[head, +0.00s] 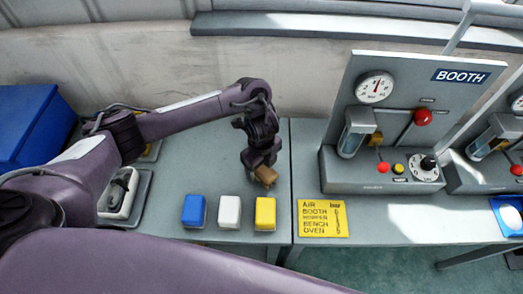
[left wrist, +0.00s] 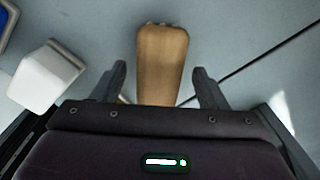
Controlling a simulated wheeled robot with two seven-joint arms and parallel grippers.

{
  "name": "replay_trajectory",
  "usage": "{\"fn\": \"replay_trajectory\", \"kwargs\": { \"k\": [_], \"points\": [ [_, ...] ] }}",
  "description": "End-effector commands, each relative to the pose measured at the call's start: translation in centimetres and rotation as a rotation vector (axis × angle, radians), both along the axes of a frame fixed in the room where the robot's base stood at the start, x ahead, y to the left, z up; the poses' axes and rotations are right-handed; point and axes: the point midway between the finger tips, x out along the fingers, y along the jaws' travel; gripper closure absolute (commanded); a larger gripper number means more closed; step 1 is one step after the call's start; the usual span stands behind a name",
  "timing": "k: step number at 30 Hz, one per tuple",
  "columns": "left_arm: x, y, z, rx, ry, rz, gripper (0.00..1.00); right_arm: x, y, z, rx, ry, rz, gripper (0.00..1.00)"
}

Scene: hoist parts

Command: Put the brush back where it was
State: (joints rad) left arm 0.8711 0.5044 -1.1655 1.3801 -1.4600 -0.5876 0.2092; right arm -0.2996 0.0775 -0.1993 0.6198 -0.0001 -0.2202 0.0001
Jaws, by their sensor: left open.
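The brush (head: 266,175) shows as a tan wooden block-like piece on the grey bench, just behind the yellow block. In the left wrist view the brush (left wrist: 162,62) lies lengthwise between the two dark fingers, with a visible gap on each side. My left gripper (head: 260,162) points down at the brush and is open around it. The near end of the brush is hidden by the gripper body in the left wrist view. My right gripper is not in view.
Blue (head: 194,211), white (head: 229,211) and yellow (head: 265,213) blocks stand in a row at the bench's front edge. Right of a bench seam are a yellow label card (head: 322,219) and the booth panel (head: 385,175) with gauge and knobs. A blue bin (head: 30,125) is far left.

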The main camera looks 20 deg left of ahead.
Motion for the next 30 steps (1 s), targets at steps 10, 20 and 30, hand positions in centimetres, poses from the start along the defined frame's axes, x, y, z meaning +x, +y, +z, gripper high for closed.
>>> {"fn": "replay_trajectory", "kwargs": {
  "k": [10,20,30],
  "points": [
    [0.2,0.1,7.9,0.001,-0.004,-0.003,0.33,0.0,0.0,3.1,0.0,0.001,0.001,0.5],
    [0.0,0.0,10.0,0.0,0.001,-0.001,0.33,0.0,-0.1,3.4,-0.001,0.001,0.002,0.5],
    [0.0,0.0,10.0,-0.001,0.0,0.0,0.33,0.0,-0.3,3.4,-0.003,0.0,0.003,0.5]
  ]
}}
